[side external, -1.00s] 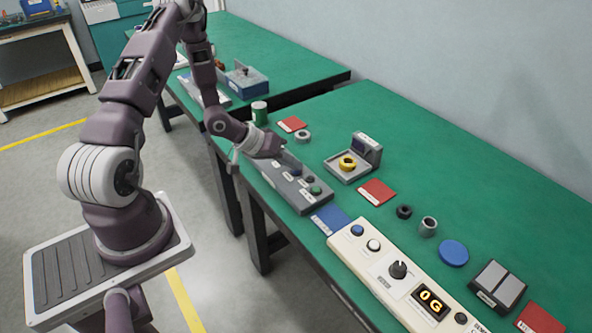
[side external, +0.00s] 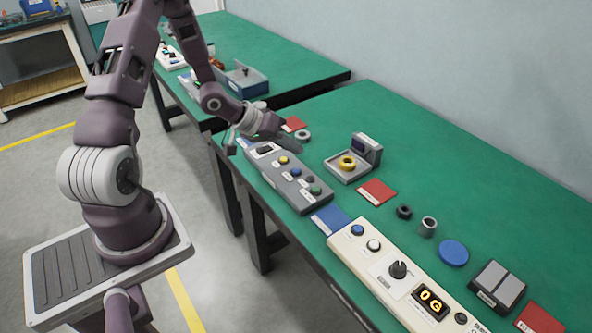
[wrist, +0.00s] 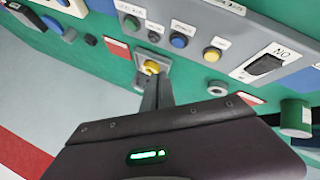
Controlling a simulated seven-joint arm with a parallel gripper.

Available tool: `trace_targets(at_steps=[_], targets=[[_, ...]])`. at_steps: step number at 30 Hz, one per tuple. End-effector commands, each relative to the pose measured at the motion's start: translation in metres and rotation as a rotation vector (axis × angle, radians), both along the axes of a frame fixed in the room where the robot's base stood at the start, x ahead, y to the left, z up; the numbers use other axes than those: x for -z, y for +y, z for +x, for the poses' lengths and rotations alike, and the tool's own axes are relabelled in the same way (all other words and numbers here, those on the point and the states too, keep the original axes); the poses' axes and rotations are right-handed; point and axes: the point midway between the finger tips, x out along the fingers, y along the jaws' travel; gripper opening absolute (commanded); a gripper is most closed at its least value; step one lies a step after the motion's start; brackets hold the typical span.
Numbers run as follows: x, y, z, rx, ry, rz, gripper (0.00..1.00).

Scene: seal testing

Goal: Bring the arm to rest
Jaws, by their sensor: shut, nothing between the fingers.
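My gripper (side external: 290,144) is shut and empty in the side external view. It is in the air above the green bench, over the far end of the grey button box (side external: 292,180) and near a red mat. In the wrist view the gripper (wrist: 157,84) points at the bench, its dark fingers together in front of the scale with the yellow ring (wrist: 151,67). My arm is bent and reaches across from the left. The button box also shows in the wrist view (wrist: 190,22), with its row of coloured buttons and a dark switch.
A scale with a yellow ring (side external: 347,162) stands beyond the box. A cream control panel (side external: 385,268) with a display reading 0G lies nearer, beside a blue mat (side external: 330,218). Rings, a red mat (side external: 377,191) and a blue disc (side external: 453,252) lie along the bench. A green can (wrist: 295,118) is in the wrist view.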

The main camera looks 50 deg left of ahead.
Motion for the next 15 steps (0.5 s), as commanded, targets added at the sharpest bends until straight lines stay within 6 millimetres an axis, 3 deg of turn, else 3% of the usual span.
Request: trace_targets(at_steps=[15], targets=[[-0.019,0.002,0.001,0.009,0.014,0.061,0.00]])
